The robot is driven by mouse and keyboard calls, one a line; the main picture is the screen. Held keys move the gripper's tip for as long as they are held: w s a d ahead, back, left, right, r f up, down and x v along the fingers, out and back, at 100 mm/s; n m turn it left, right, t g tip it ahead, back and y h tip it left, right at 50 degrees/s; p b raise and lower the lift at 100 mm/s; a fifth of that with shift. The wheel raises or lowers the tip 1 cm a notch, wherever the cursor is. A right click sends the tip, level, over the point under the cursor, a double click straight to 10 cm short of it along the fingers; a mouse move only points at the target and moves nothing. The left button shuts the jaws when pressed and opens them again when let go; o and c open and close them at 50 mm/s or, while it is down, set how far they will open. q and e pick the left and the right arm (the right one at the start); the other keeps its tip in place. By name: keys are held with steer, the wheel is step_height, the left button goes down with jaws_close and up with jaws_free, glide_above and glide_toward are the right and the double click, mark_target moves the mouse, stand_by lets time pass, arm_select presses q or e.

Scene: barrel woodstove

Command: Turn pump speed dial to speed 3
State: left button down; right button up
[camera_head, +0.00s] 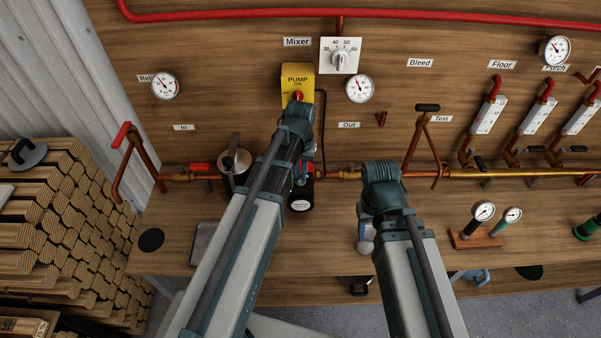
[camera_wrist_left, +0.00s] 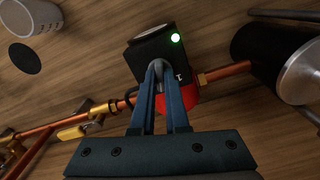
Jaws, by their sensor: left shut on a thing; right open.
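The pump is a black box with a red body on the copper pipe. In the head view its black housing (camera_head: 302,204) shows beside my left arm, which covers part of it. In the left wrist view the housing (camera_wrist_left: 150,58) has a lit green light, and a grey dial knob (camera_wrist_left: 157,67) stands on its face. My left gripper (camera_wrist_left: 158,76) is shut on this knob.
A yellow pump switch box (camera_head: 297,78) and a mixer dial (camera_head: 340,57) are on the board above. A dark cylinder with a metallic end (camera_wrist_left: 300,75) stands close to the pump. A gauge stand (camera_head: 475,236) is at right. Bare bench lies between right arm and stand.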

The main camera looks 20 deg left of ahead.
mark_target(300, 176)
arm_select(q)
steer(key=m, duration=0.5)
steer(key=shift+m, duration=0.3)
stand_by(0.4)
steer(key=c, duration=0.9)
jaws_free()
steer(key=shift+r, duration=0.1)
step_height(300, 176, up, 14)
steer(key=p, duration=1.3)
steer(key=shift+p, duration=0.4)
steer(key=shift+s+f, duration=0.1)
steer(key=shift+f, duration=0.2)
